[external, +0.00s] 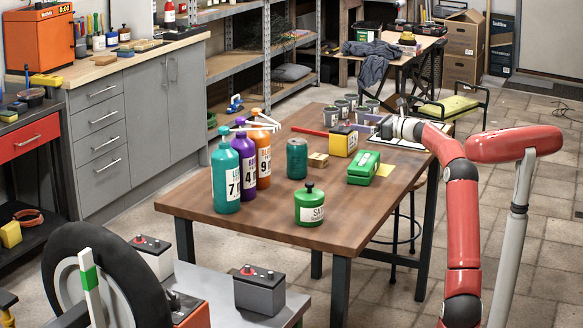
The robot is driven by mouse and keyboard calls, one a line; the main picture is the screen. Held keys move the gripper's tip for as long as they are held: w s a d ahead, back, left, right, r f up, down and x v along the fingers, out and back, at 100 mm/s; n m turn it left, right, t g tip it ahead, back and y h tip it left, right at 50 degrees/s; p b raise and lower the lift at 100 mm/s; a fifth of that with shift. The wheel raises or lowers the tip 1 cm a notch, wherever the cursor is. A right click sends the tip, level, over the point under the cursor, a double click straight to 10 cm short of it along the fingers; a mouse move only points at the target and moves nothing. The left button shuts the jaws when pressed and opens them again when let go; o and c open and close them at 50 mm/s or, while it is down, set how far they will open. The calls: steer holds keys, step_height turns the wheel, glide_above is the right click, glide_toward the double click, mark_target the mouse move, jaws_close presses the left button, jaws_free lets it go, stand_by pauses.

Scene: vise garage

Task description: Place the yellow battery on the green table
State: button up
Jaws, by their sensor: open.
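The yellow battery (343,141), a yellow box with a dark top and a white label, stands on the brown wooden table (270,222) near its back right. My gripper (372,122) reaches in from the right, low over the back right of this table. It is open, small in the picture, and to the right of the battery, apparently apart from it. What lies between its fingers is hard to make out. A low stand with a yellow-green top (450,106) is behind my arm on the right; it is the only green table-like surface I see.
Teal, purple and orange bottles (226,178), a green canister (310,206), a dark green can (297,158) and a green case (363,168) share the wooden table. Several grey cans (342,108) stand behind the battery. The wooden table's front left corner is clear.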

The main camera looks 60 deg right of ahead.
mark_target(353, 135)
steer(key=f, duration=0.5)
steer(key=shift+w, duration=0.35)
steer(key=shift+w+p, duration=0.5)
steer(key=shift+w, duration=2.9)
